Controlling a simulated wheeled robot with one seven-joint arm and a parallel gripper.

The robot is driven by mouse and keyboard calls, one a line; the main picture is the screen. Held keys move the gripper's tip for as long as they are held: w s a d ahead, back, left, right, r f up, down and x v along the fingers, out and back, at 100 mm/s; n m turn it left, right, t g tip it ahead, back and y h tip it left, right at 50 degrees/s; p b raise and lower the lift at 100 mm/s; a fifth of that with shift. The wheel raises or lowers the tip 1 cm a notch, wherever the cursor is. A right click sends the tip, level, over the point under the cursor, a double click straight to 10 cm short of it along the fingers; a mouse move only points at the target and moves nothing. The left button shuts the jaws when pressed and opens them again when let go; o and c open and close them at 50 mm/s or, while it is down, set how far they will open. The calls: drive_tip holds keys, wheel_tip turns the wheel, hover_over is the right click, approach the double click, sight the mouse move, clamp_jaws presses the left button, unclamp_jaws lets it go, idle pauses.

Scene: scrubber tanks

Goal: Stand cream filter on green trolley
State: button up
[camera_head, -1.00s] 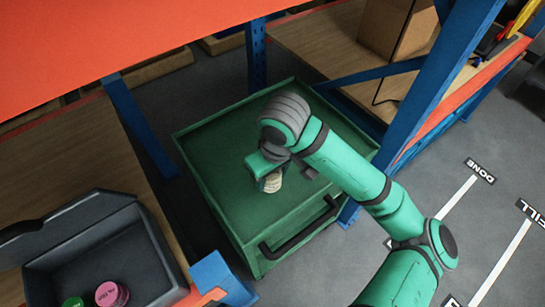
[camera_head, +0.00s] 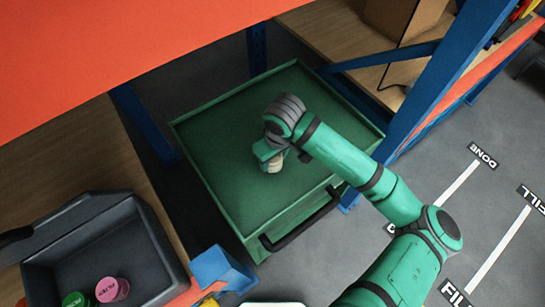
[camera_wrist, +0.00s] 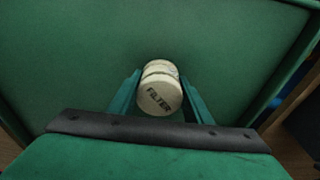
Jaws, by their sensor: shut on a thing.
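The cream filter (camera_head: 275,163) is a small ribbed cylinder between the fingers of my gripper (camera_head: 270,157). In the wrist view the filter (camera_wrist: 160,90) shows its round end marked FILTER, with one finger on each side; my gripper (camera_wrist: 160,100) is shut on it. The green trolley (camera_head: 225,150) has a flat top with a raised rim and a black handle on its front side. The filter is over the middle of the trolley's top. I cannot tell whether its base touches the top.
A grey open bin (camera_head: 130,255) at lower left holds a pink filter (camera_head: 110,290) and a green filter (camera_head: 75,300). Blue rack posts (camera_head: 145,125) and an orange shelf (camera_head: 120,50) stand close around the trolley. The trolley top around the filter is clear.

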drive_tip(key=shift+s, duration=0.25)
drive_tip(key=shift+f, duration=0.15)
drive_tip(key=o, duration=1)
drive_tip(key=shift+o, duration=0.2)
drive_tip(key=shift+w, duration=0.1)
drive_tip(key=r, duration=0.4)
drive_tip(key=s+r, duration=0.1)
drive_tip(key=r, duration=0.3)
drive_tip(key=d+r, duration=0.1)
drive_tip(key=r, duration=0.3)
drive_tip(key=shift+s, duration=0.2)
